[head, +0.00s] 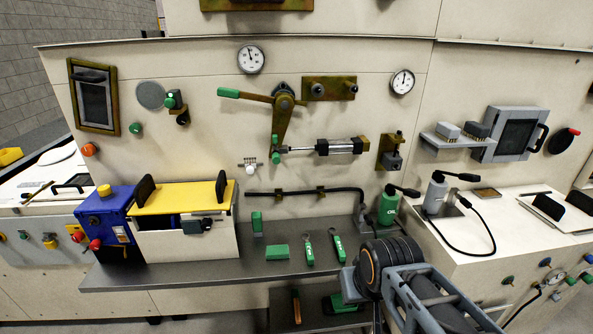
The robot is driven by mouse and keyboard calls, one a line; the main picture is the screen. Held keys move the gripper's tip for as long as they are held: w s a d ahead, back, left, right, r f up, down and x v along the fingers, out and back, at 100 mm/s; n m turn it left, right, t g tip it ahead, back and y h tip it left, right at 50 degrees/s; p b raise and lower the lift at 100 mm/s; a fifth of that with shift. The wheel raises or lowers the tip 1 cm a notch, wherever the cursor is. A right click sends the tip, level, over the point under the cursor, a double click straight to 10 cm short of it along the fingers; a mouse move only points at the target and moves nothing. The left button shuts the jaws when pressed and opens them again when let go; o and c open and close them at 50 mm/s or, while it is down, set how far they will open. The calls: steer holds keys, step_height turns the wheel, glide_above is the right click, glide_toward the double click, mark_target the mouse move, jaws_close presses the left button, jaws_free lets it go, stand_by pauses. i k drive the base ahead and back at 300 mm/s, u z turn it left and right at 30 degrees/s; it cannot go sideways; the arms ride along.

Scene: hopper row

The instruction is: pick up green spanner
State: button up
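Two slim green-handled tools with grey ends lie on the grey shelf (200,273), roughly side by side. The left green spanner (309,249) and the right green spanner (339,246) look alike; I cannot tell them apart by type at this size. My arm, with a round black joint and grey links, reaches in at the lower right. That joint is just right of the right spanner in the picture. The gripper itself does not show.
A green block (276,252) lies left of the spanners, with a small upright green item (257,222) behind it. A green oil can (388,206) stands to the right. A yellow-lidded box (180,198) is at left. The wall behind carries a lever (262,97) and a cylinder (338,147).

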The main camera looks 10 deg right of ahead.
mark_target(309, 247)
steer(key=u, duration=0.5)
steer(key=k, duration=0.6)
steer(key=u, duration=0.9)
steer(key=i, duration=0.65)
steer(key=z, duration=0.7)
steer(key=i, duration=0.9)
steer(key=z, duration=0.9)
